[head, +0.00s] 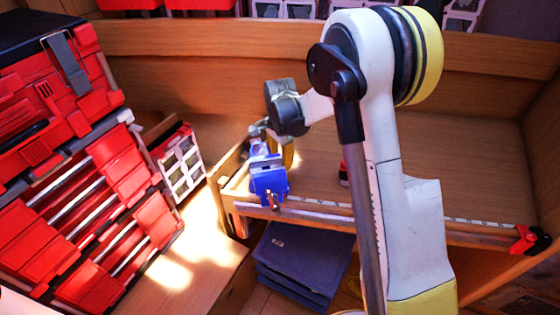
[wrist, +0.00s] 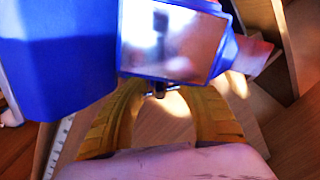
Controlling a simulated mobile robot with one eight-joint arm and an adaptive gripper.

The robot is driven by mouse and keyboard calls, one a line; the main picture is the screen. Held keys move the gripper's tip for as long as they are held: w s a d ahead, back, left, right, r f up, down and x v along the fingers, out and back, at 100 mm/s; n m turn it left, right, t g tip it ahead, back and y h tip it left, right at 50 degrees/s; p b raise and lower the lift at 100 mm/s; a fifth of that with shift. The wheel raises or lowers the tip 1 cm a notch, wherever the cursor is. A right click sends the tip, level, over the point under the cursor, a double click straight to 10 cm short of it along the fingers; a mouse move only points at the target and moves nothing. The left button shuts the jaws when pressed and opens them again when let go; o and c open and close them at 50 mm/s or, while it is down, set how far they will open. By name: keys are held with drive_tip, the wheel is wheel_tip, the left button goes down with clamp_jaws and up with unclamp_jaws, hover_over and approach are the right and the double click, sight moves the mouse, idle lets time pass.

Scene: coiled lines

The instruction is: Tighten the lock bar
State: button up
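A blue vise (head: 268,180) is fixed at the left front corner of the wooden bench. It fills the top of the wrist view (wrist: 60,60), with a shiny metal face. A small metal bar (wrist: 159,93), apparently the lock bar, shows below the vise body, between my fingers. My gripper (wrist: 165,108) has yellow fingers spread apart on either side of that bar. I see no clear contact with it. In the head view my gripper (head: 289,156) is just behind the vise and mostly hidden. The fingertips are partly hidden by the vise in the wrist view.
A red tool chest (head: 90,190) stands at the left, with a red-and-white organizer box (head: 180,163) beside it. A red clamp (head: 528,240) sits at the bench's right front corner. Dark blue cases (head: 303,255) lie under the bench. The bench top at the right is mostly clear.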

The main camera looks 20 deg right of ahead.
clamp_jaws()
drive_tip(key=shift+w, duration=0.1)
drive_tip(key=shift+f+m+b, duration=0.1)
drive_tip(key=shift+m+b, duration=0.4)
drive_tip(key=shift+m, duration=0.2)
drive_tip(key=shift+m+b, duration=0.3)
drive_tip(key=shift+m, duration=0.6)
drive_tip(key=shift+r, duration=0.2)
drive_tip(key=o, duration=1)
unclamp_jaws()
drive_tip(key=shift+c, duration=0.2)
